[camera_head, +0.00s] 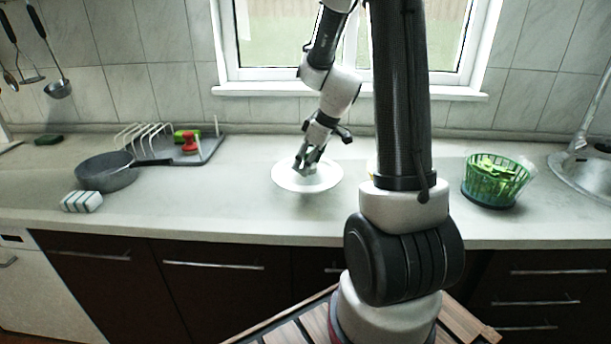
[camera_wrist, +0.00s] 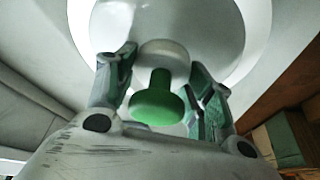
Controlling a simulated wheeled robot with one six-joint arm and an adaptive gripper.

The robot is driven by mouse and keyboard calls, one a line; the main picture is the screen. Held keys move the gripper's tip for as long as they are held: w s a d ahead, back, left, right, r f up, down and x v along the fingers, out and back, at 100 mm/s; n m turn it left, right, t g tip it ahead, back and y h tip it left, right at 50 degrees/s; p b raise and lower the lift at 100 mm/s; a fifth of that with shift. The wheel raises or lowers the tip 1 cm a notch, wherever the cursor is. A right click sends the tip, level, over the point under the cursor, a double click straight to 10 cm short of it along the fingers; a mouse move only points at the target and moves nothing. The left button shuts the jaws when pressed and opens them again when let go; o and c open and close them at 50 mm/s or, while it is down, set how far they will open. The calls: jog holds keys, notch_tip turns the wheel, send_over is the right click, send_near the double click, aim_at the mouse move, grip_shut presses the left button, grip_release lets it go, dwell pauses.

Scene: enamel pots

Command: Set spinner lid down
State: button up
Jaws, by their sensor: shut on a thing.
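The spinner lid (camera_head: 283,180) is a white round disc in the middle of the counter area. My gripper (camera_head: 307,166) is over it and shut on its knob. In the wrist view the lid (camera_wrist: 215,35) shows as a pale disc with a green knob (camera_wrist: 158,105), between the two fingers of my gripper (camera_wrist: 163,75). A faint shadow shows below the lid's front edge; I cannot tell whether the lid touches the counter. The green spinner basket (camera_head: 496,184), with leaves inside, stands uncovered at the right.
The counter (camera_head: 235,185) is clear on both sides of the lid. A grey pan (camera_head: 103,178), a striped sponge (camera_head: 81,202) and a drying tray (camera_head: 211,147) with a rack and a red item stand at the left. A sink (camera_head: 585,178) lies at the far right.

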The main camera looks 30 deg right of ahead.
jog(key=shift+d+f, duration=0.1)
jog(key=shift+f, duration=1.9)
jog(key=shift+f, duration=0.15)
jog(key=o, duration=1.2)
jog(key=v, duration=1.2)
jog(key=s+a+r+m, duration=0.2)
jog(key=s+r, duration=0.1)
jog(key=s, duration=0.3)
jog(key=s+a+r+m+h, duration=0.1)
jog(key=s+a+r+m, duration=0.1)
jog(key=s, duration=0.5)
jog(key=s+a+r+m+h, duration=0.1)
jog(key=s+a+r+m, duration=0.1)
jog(key=s, duration=0.5)
jog(key=shift+a+r+m+t, duration=0.15)
jog(key=shift+a+r, duration=0.25)
jog(key=shift+r, duration=0.3)
jog(key=shift+a+r+m+t, duration=0.15)
jog(key=shift+a+r, duration=0.3)
jog(key=shift+r, duration=0.25)
